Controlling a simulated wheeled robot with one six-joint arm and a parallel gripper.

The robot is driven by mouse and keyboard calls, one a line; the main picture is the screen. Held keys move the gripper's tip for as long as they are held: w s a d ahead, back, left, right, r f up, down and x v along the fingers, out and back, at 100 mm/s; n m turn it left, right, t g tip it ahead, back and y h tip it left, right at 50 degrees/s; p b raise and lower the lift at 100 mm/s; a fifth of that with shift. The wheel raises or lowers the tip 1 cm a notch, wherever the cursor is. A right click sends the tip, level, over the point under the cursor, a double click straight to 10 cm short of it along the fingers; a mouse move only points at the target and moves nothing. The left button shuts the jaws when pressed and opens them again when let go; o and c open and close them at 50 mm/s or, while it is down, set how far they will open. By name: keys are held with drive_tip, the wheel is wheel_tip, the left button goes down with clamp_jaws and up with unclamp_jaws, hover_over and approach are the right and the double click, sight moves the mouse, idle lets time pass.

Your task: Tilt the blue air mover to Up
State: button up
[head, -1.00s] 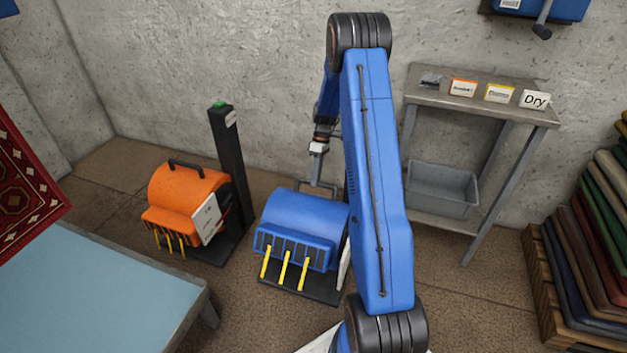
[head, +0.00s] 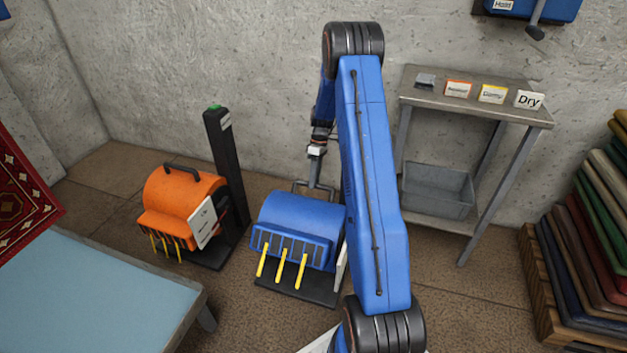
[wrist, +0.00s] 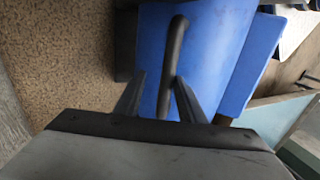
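The blue air mover (head: 300,211) stands on a dark base on the floor, mid-frame in the head view. Yellow strips hang from its front grille, and a dark carry handle (head: 314,187) rises at its back. My gripper (head: 315,183) points down over this handle. In the wrist view, the blue housing (wrist: 207,50) fills the upper middle. The handle (wrist: 172,65) runs between the two spread fingertips of my gripper (wrist: 157,83), with gaps on both sides. My arm hides the mover's right side, and no tilt label is readable.
An orange air mover (head: 180,195) with a dark post (head: 222,165) stands to the left. A pale blue table (head: 95,300) is at lower left. A grey metal stand (head: 470,95) with cards and a bin (head: 438,190) is at right, beside stacked rugs (head: 590,240).

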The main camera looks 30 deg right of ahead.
drive_tip(key=shift+a+r, duration=0.1)
drive_tip(key=shift+r, duration=0.1)
drive_tip(key=v, duration=1.7)
